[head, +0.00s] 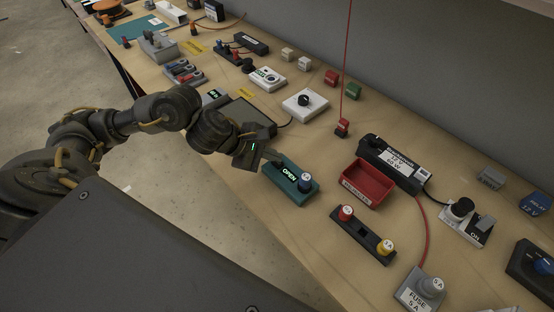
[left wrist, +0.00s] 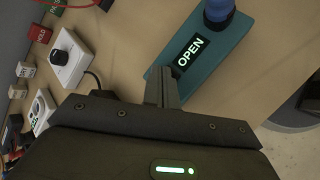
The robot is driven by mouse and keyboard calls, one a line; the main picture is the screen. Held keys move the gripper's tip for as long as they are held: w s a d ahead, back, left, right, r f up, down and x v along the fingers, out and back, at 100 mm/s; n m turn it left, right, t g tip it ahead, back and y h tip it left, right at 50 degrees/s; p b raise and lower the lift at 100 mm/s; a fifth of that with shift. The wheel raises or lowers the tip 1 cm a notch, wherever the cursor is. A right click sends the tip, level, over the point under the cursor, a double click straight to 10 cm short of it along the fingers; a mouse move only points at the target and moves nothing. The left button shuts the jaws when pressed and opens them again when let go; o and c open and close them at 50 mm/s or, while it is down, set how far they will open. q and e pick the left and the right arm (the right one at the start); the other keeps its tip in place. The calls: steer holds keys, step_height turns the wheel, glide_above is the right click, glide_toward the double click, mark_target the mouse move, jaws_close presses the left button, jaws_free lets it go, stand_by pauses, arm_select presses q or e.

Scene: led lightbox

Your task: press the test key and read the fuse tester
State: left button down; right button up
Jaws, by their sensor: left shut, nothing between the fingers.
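The fuse tester (head: 283,187) is a teal box on the bench, and its end also shows in the left wrist view (left wrist: 221,55). Its black display (head: 289,171) reads OPEN, and the word is clear in the left wrist view (left wrist: 188,52). A blue fuse with a pale top (head: 305,183) stands upright on the tester; its blue side shows in the left wrist view (left wrist: 218,12). My left gripper (head: 274,160) is shut and empty, its fingertips (left wrist: 161,74) at the display end of the tester. They cover that end, so I cannot see the test key or tell contact.
A red bin (head: 366,184) stands right of the tester. In front of it is a black holder (head: 361,233) with red and yellow fuses. A white box with a black knob (head: 304,103) sits behind. A grey fuse block (head: 418,291) is at front right.

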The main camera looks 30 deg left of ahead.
mark_target(273, 163)
arm_select(q)
steer(key=shift+r, duration=0.55)
steer(key=shift+r+p, duration=1.95)
steer(key=shift+r, duration=0.6)
steer(key=shift+f, duration=0.1)
